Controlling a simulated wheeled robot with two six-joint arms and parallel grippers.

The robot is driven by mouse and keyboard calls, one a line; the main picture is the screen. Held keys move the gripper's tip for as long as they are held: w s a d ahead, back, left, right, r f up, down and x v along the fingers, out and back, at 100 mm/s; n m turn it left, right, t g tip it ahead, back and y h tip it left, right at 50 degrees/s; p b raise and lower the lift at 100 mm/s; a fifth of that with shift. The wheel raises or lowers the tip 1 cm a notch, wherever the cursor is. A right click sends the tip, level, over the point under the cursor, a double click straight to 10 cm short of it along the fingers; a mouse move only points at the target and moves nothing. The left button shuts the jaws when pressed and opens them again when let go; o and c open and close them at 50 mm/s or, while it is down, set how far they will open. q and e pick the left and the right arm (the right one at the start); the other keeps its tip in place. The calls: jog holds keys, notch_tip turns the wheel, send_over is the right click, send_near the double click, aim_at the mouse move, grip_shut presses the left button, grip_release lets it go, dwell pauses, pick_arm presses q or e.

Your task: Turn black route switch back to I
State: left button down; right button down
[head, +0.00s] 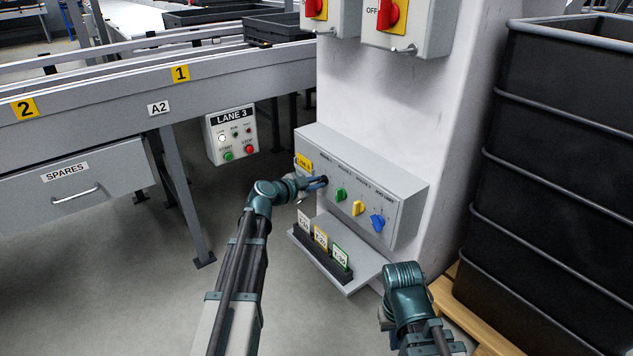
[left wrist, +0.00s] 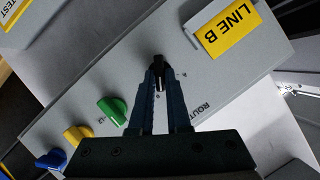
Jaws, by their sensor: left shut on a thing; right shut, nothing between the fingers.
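Green (head: 341,195), yellow (head: 358,208) and blue (head: 377,222) knobs sit in a row right of the black one. A shelf below holds a black rack (head: 318,258) of tags. Black stacked crates (head: 560,190) stand right. A LANE 3 box (head: 232,135) is left.

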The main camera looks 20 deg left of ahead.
pick_arm(q)
jog(key=shift+w+a+n+g+h+p, duration=0.15)
jog(key=shift+n+g+h+p, duration=0.3)
jog(key=shift+n, duration=0.65)
jog(key=shift+a+n+g+h+p, duration=0.1)
jog(key=shift+n+g+h+p, duration=0.1)
jog(key=shift+n+g+h, duration=0.65)
jog(key=shift+n, duration=0.35)
jog(key=c, duration=0.9)
grip_release()
jog(key=shift+r, duration=0.1)
jog(key=shift+p+v, duration=2.65)
jog(key=shift+v, duration=4.25)
